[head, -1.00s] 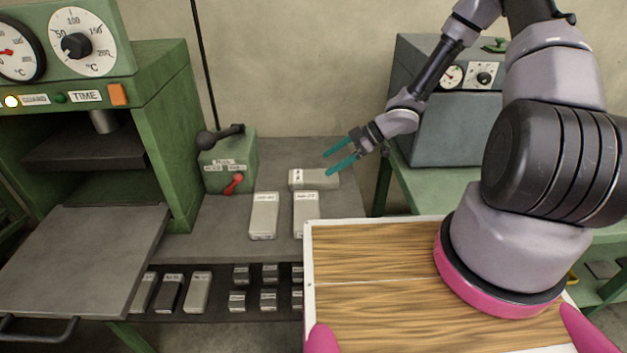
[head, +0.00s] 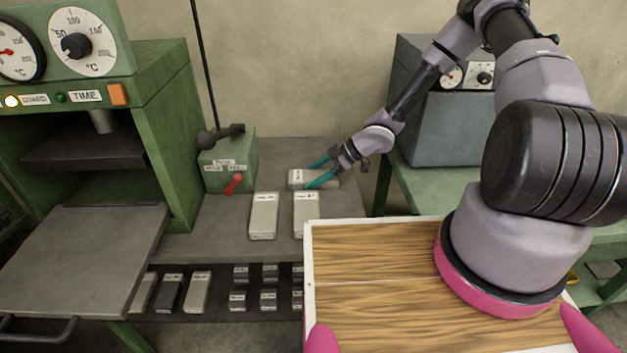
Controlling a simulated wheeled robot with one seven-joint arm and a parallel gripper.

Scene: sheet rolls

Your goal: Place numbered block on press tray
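My gripper (head: 318,172) has teal fingers and is at the far block (head: 298,178), a grey block with a white label that lies crosswise on the grey bench. The fingers are apart, one behind the block and one across its front; contact cannot be told. Two more labelled blocks, a left one (head: 264,215) and a right one (head: 306,214), lie lengthwise nearer me. Their label numbers are too small to read. The press tray (head: 85,258) is a flat grey plate pulled out of the green press at the left, and it is bare.
A lower shelf (head: 220,308) holds several small blocks. A wooden board (head: 385,295) with a white rim is in front of me. A grey-green machine (head: 440,125) stands at the back right.

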